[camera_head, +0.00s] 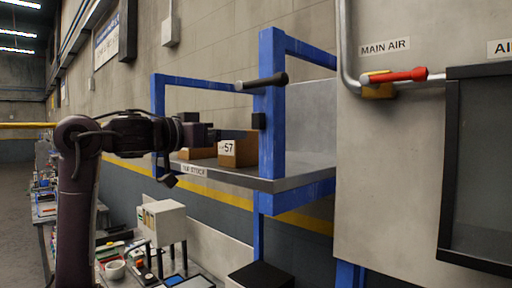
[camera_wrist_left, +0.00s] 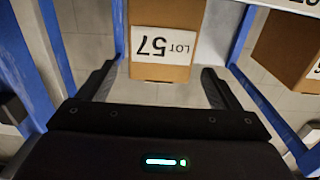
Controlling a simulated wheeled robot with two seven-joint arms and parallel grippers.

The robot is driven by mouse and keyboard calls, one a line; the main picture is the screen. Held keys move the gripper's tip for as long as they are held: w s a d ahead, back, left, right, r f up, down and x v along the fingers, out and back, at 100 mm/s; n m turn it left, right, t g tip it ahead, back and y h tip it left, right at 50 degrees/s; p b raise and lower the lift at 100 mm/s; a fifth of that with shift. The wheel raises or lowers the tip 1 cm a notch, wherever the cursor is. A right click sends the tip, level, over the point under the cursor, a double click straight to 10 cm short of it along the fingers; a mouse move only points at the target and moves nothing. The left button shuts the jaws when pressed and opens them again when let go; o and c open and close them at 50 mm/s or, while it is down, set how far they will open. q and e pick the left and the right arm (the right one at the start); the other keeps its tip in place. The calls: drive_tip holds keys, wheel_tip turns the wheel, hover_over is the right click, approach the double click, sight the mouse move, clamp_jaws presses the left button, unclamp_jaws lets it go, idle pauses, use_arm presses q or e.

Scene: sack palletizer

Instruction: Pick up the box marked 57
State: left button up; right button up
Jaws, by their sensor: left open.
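The box marked 57 (camera_head: 240,152) is a brown carton with a white label, standing on the grey shelf (camera_head: 262,184) of a blue frame. In the left wrist view the same box (camera_wrist_left: 168,71) shows its "LOT 57" label upside down. My left gripper (camera_head: 196,133) is at the shelf, left of the box, and partly covers the view there. In the left wrist view my left gripper (camera_wrist_left: 158,80) is open, its two fingers spread wide with the box's near end ahead between them. My right gripper is not in view.
A second brown box (camera_wrist_left: 289,47) stands beside box 57, partly hidden by my gripper in the head view. A blue post (camera_head: 271,105) with a black handle (camera_head: 264,82) rises just right of box 57. A cluttered bench (camera_head: 160,265) lies below.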

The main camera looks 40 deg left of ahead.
use_arm(q)
drive_tip(key=shift+w+d+r+p, duration=0.1)
drive_tip(key=shift+w+r+p, duration=0.2)
drive_tip(key=shift+p, duration=0.2)
drive_tip(key=w+p, duration=0.1)
drive_tip(key=w, duration=0.2)
drive_tip(key=shift+d+f+p, duration=0.1)
drive_tip(key=shift+d+p, duration=0.05)
drive_tip(key=shift+p, duration=0.25)
drive_tip(key=shift+w+f+p, duration=0.15)
drive_tip(key=shift+w, duration=0.5)
drive_tip(key=shift+w+f+p, duration=0.15)
drive_tip(key=shift+w, duration=0.45)
drive_tip(key=shift+s, duration=0.25)
drive_tip(key=shift+s+r, duration=0.1)
drive_tip(key=c, duration=0.5)
drive_tip(key=shift+c, duration=1.1)
drive_tip(key=c, duration=0.5)
drive_tip(key=shift+c, duration=0.4)
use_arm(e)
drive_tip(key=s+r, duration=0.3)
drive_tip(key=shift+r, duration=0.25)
